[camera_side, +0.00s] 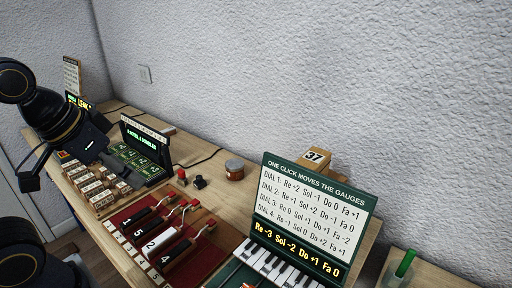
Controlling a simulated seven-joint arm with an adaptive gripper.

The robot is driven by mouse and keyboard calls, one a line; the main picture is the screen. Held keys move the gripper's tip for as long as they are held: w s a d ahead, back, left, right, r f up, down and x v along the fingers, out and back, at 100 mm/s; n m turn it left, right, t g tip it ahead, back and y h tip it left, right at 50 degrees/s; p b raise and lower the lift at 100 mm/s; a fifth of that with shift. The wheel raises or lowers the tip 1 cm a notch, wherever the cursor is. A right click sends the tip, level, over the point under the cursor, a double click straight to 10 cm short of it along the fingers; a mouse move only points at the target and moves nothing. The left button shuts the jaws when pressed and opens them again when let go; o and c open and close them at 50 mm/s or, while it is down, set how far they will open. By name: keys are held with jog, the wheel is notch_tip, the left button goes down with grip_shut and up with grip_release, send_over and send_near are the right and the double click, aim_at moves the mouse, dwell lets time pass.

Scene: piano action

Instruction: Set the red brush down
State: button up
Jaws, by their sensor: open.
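My gripper (28,178) is at the left edge, beside the left end of the desk, dark and seen from the side. It is open, and I see nothing held in it. I cannot make out a clear red brush. A small red piece (182,174) stands on the desk near the middle, beside a small black piece (199,182). A red mat (218,238) holds several numbered black and white bars with red-tipped ends, such as the white bar (170,246); whether any is a brush, I cannot tell.
A green sign board (268,177) stands behind piano keys (272,262) at the front right. A round brown jar (235,170), a box marked 37 (315,160) and a dark-screened console (145,148) stand on the desk. Wooden blocks (95,187) fill its left part. A green tube (405,263) is at far right.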

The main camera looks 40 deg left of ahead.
jog(key=w+d+n+g+h, duration=0.2)
jog(key=w+d+n+h, duration=0.3)
jog(key=d+n+h, duration=0.4)
jog(key=w+a+f+n+t+h, duration=0.1)
jog(key=w+a+f+n+t, duration=0.1)
jog(key=w+a+n+t, duration=0.7)
jog(key=w+a+f+n+t+y, duration=0.1)
jog(key=w+a+f+n+y, duration=0.15)
jog(key=a+f+n, duration=0.35)
jog(key=w+a+f+n+t+y, duration=0.1)
jog(key=w+a+n+y, duration=0.2)
jog(key=a, duration=0.5)
jog(key=n+y, duration=0.5)
jog(key=n, duration=0.4)
send_near(179, 173)
jog(key=shift+g, duration=0.4)
jog(key=x, duration=0.5)
jog(key=shift+w+d+r, duration=0.1)
jog(key=shift+w+r, duration=0.2)
jog(key=shift+w, duration=0.15)
jog(key=shift+x, duration=2.75)
jog(key=shift+f, duration=0.15)
